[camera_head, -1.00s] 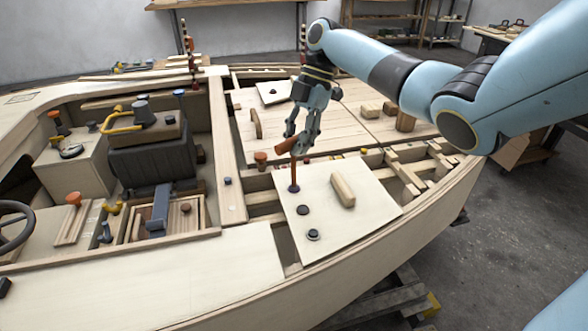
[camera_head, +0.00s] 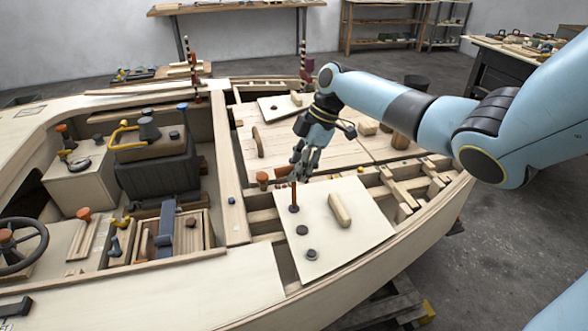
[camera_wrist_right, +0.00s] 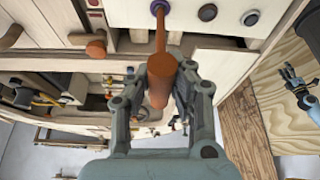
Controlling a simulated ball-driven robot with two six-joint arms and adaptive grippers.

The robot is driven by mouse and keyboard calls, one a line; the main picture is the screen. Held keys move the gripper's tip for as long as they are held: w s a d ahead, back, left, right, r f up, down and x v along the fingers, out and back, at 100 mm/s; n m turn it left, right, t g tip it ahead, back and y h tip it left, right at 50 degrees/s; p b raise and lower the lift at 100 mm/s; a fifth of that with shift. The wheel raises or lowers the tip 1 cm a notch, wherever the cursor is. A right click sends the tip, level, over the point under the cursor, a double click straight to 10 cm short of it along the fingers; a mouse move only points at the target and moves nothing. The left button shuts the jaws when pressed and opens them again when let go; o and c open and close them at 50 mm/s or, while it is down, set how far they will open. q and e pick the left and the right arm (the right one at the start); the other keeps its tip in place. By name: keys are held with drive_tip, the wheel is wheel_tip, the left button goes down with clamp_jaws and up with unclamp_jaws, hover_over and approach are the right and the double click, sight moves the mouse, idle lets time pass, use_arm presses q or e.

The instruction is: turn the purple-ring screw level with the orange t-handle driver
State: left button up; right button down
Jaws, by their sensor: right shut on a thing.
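My right gripper (camera_head: 303,165) is shut on the orange handle of the t-handle driver (camera_wrist_right: 160,78). The driver's thin shaft (camera_head: 294,194) points down at the purple-ring screw (camera_wrist_right: 160,6), and its tip appears to meet the screw head. The screw sits in the pale panel (camera_head: 350,240), near its left edge in the head view. The tip hides much of the screw, so its height against the panel cannot be told. The handle is largely hidden by the fingers in the head view. My left gripper (camera_wrist_right: 294,86) shows small at the right of the right wrist view, its jaws unclear.
Two other dark round screws (camera_head: 302,230) (camera_head: 312,254) sit in a row on the panel. An orange knob (camera_head: 262,179) stands left of the gripper. Open framing (camera_head: 405,185) borders the panel at the right.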

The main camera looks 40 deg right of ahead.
drive_tip(key=shift+f, duration=0.1)
drive_tip(key=m+p, duration=0.1)
drive_tip(key=p, duration=0.1)
drive_tip(key=m+t+p, duration=0.1)
drive_tip(key=m+p, duration=0.1)
drive_tip(key=p, duration=0.1)
drive_tip(key=shift+s+a+r+m+h, duration=0.2)
drive_tip(key=shift+r+m+h, duration=0.1)
drive_tip(key=shift+r+h, duration=0.1)
drive_tip(key=shift+f+m+t+p, duration=0.1)
drive_tip(key=shift+m+t+p, duration=0.2)
drive_tip(key=shift+m+p, duration=0.2)
drive_tip(key=shift+w+f, duration=0.1)
drive_tip(key=shift+d+f+h, duration=0.1)
drive_tip(key=shift+f+h, duration=0.05)
drive_tip(key=shift+h, duration=0.15)
